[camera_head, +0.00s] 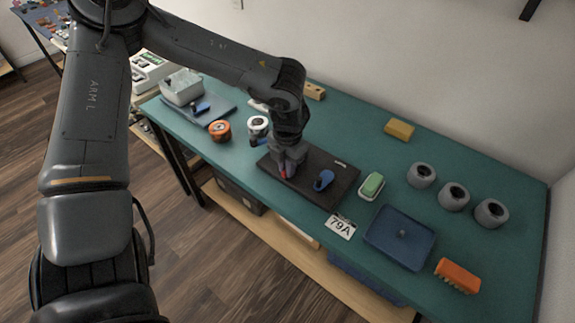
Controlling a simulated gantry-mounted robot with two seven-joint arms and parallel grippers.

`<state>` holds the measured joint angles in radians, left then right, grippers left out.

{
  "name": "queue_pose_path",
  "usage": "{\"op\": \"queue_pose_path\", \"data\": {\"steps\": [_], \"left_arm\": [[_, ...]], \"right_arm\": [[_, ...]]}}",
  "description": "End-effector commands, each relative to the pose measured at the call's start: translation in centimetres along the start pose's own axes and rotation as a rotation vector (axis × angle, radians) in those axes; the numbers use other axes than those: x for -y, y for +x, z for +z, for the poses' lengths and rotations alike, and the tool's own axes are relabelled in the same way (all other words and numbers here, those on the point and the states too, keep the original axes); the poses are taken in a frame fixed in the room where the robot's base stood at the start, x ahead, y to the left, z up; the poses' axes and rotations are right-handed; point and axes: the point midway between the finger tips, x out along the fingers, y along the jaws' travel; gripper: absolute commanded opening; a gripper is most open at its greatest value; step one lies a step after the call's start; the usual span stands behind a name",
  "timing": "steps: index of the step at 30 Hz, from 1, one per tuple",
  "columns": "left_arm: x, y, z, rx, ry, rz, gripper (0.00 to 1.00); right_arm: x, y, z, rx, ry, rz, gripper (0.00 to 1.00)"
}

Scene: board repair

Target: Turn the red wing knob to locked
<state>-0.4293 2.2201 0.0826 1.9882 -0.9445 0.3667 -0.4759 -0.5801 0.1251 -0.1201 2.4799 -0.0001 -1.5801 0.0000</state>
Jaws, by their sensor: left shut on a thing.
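The red wing knob (283,172) is on the left part of the dark board (330,176), which lies on the green table. My left gripper (286,170) points down over it and is shut on it. The fingers hide most of the knob, so its turn angle cannot be told. My right gripper is not in view.
A white label card reading 79A (341,227), a green sponge in a dish (371,185) and a blue tray (399,238) are right of the board. Grey rolls (454,196) and an orange brush (457,276) are farther right. Tape rolls (220,130) are left.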

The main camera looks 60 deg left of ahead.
Motion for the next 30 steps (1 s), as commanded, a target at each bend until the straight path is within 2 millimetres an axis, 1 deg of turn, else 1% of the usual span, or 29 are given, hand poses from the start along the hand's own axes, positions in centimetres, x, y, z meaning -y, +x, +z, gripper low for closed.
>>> {"op": "queue_pose_path", "data": {"steps": [4,5,6,14,17,19,23,30], "left_arm": [[0.1,-0.2,0.0,0.001,0.004,-0.002,0.0],[0.1,-0.2,0.0,0.001,0.004,-0.002,0.19],[0.1,-0.2,0.0,0.001,0.004,-0.002,0.26],[0.1,-0.1,0.0,0.001,0.001,-0.001,0.26],[0.1,-0.4,0.0,0.001,0.001,-0.001,0.26],[0.1,-0.9,0.1,0.002,0.001,-0.001,0.26],[0.1,-2.6,0.1,0.003,0.001,-0.001,0.26],[0.1,-6.8,0.1,0.003,0.001,-0.001,0.26]], "right_arm": [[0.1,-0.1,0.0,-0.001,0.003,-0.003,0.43],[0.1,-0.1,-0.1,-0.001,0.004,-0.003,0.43],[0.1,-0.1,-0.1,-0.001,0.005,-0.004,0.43],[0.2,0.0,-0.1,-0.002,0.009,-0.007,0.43],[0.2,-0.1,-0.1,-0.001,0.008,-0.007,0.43],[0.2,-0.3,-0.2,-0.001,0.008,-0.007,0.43],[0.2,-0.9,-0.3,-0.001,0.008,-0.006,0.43],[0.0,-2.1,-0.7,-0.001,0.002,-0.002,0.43]]}}
